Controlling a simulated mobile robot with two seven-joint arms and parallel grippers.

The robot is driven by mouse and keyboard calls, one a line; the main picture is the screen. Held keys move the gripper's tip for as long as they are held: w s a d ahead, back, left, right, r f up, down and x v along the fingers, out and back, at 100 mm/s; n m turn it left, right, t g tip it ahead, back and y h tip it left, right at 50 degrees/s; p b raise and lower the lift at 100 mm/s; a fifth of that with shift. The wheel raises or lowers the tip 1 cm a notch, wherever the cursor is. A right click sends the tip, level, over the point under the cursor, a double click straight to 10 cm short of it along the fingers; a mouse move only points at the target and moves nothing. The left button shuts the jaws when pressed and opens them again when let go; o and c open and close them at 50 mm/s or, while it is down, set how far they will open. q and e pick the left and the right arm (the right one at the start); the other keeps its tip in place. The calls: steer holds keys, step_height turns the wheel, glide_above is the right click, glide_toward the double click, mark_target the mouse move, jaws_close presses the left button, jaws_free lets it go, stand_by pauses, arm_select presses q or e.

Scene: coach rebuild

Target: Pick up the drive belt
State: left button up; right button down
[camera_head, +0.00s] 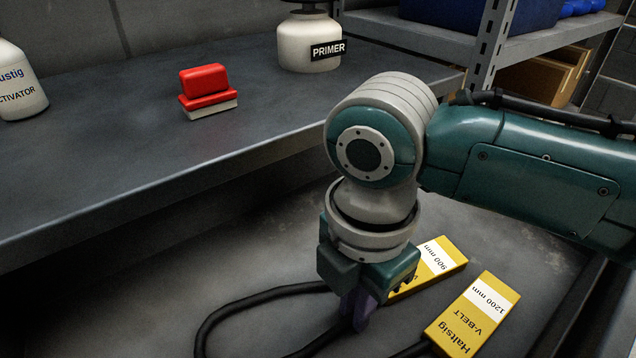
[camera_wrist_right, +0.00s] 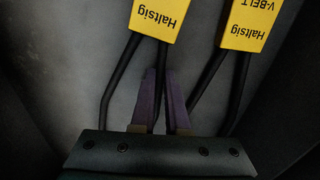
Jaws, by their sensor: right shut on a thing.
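Two black drive belts with yellow labels lie on the lower grey surface. The 900 mm belt (camera_head: 232,308) loops out to the left, and its label (camera_head: 441,263) is partly hidden behind my right gripper. The 1200 mm belt's label (camera_head: 473,314) lies to the right. My right gripper (camera_head: 359,312) points down with its purple fingers low at the 900 mm belt. In the right wrist view the fingers (camera_wrist_right: 163,92) are close together on a black strand (camera_wrist_right: 160,62) just below the left label (camera_wrist_right: 157,18). The 1200 mm label (camera_wrist_right: 250,22) is apart to the right. My left gripper is out of view.
The raised bench (camera_head: 110,150) has a front edge left of my arm. On it stand a red-and-white block (camera_head: 206,88), a PRIMER bottle (camera_head: 308,42) and an activator bottle (camera_head: 18,85). A metal shelf (camera_head: 420,38) with a blue bin (camera_head: 520,12) stands behind.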

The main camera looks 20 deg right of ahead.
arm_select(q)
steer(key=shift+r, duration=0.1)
arm_select(e)
steer(key=shift+r, duration=0.15)
arm_select(q)
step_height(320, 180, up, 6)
steer(key=p, duration=0.6)
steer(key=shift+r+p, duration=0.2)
steer(key=shift+p, duration=0.1)
arm_select(e)
step_height(320, 180, up, 20)
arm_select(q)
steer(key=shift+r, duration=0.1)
arm_select(e)
steer(key=shift+a, duration=0.1)
